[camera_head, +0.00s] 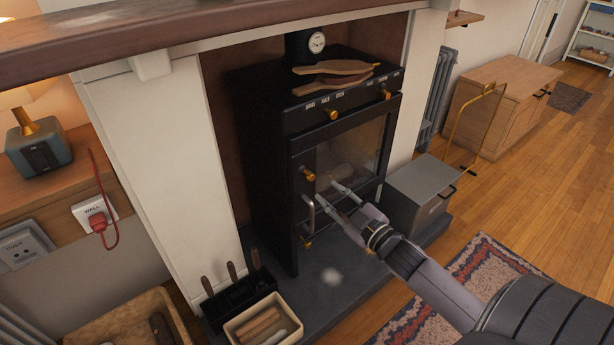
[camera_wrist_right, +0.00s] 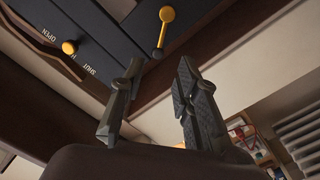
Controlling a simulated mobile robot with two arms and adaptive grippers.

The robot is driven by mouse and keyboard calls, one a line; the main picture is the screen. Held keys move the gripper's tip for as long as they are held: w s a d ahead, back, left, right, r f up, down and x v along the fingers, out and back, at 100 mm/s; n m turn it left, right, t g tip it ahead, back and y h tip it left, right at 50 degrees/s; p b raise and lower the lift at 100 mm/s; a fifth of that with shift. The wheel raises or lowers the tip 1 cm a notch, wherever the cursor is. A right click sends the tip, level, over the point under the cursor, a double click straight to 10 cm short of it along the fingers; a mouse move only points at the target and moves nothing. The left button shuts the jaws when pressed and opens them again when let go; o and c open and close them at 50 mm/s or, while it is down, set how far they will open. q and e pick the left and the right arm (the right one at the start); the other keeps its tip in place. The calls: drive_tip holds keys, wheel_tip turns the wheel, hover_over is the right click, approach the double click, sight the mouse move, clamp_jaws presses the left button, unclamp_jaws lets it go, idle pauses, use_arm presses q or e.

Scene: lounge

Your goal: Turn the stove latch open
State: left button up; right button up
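The black stove (camera_head: 268,150) stands in the fireplace, with its glass door (camera_head: 350,150) shut. Brass knobs sit at the door's left side, an upper one (camera_head: 308,175) and a lower one (camera_head: 307,243), with a pale bar handle (camera_head: 309,212) between them. I cannot tell for sure which is the latch. My right gripper (camera_head: 327,192) is open and empty in front of the door's lower left, close to the handle; contact is unclear. In the wrist view its fingers (camera_wrist_right: 160,75) are apart, below a brass-ended lever (camera_wrist_right: 162,34) and a brass knob (camera_wrist_right: 69,47) near OPEN and SHUT lettering.
A grey box (camera_head: 420,190) stands right of the stove. A black tool holder (camera_head: 240,298) and a cream box (camera_head: 264,322) stand at the hearth's front left. The mantel (camera_head: 170,35) overhangs above. Open wooden floor lies right.

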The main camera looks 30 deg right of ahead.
sight(305, 172)
drive_tip(key=w, duration=0.4)
drive_tip(key=w+b, duration=0.1)
drive_tip(key=w, duration=0.4)
drive_tip(key=shift+a, duration=0.2)
use_arm(q)
drive_tip(key=v, duration=0.6)
drive_tip(key=shift+r, duration=0.2)
use_arm(e)
drive_tip(key=shift+w, duration=0.8)
use_arm(q)
drive_tip(key=shift+w+a, duration=0.1)
drive_tip(key=shift+w, duration=0.05)
use_arm(e)
drive_tip(key=shift+c, duration=0.2)
clamp_jaws()
